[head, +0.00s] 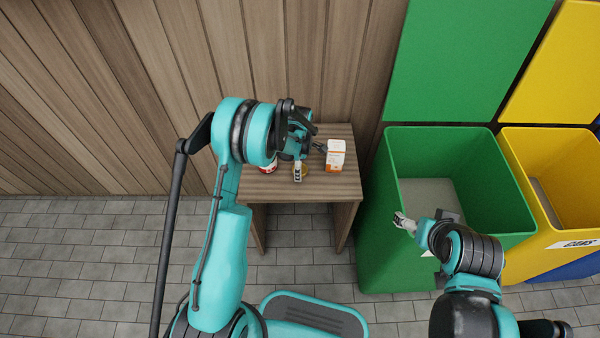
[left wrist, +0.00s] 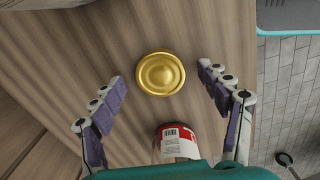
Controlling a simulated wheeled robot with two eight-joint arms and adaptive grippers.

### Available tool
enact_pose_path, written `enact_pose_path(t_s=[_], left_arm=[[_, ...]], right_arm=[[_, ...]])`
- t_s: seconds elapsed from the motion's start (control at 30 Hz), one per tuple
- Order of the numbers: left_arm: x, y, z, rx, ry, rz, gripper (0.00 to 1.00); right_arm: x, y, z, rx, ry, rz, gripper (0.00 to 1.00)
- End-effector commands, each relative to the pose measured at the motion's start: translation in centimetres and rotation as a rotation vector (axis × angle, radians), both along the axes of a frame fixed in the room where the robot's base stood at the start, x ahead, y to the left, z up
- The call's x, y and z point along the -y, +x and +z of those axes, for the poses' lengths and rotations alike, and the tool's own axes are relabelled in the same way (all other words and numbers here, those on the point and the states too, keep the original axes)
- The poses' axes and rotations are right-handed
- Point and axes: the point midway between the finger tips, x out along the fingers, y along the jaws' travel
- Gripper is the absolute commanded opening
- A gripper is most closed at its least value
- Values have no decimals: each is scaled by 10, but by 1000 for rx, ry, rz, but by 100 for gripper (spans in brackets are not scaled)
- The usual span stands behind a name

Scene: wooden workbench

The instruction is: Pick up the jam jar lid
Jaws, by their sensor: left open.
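The jam jar lid (left wrist: 160,74) is a round gold disc with raised rings, lying flat on the wooden bench (left wrist: 110,40). In the head view the lid (head: 304,169) is mostly hidden by my left gripper. My left gripper (head: 309,160) is open above the bench. In the left wrist view its two fingers (left wrist: 161,76) stand on either side of the lid, with clear gaps and no visible contact. A jar with a red and white label (left wrist: 177,142) is close to the lid, partly hidden by my gripper. My right gripper (head: 403,221) is beside the green bin, away from the bench.
A white and orange box (head: 335,155) stands on the bench to the right of my left gripper. The red-labelled jar (head: 268,168) is to its left. A green bin (head: 395,210) and a yellow bin (head: 550,240) stand right of the bench. A wooden wall is behind.

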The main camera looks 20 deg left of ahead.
Motion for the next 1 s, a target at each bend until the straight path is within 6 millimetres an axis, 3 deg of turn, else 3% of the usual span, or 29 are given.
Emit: enact_pose_path(t_s=[0.2, 0.4, 0.77, 1.0], left_arm=[[0, 0, 0, 0, 0, 0, 73], [0, 0, 0, 0, 0, 0, 43], [0, 0, 3, 0, 0, 0, 40], [0, 0, 45, 0, 0, 0, 40]], right_arm=[[0, 0, 1, 0, 0, 0, 83], [0, 0, 1, 0, 0, 0, 83], [0, 0, 2, 0, 0, 0, 83], [0, 0, 21, 0, 0, 0, 83]])
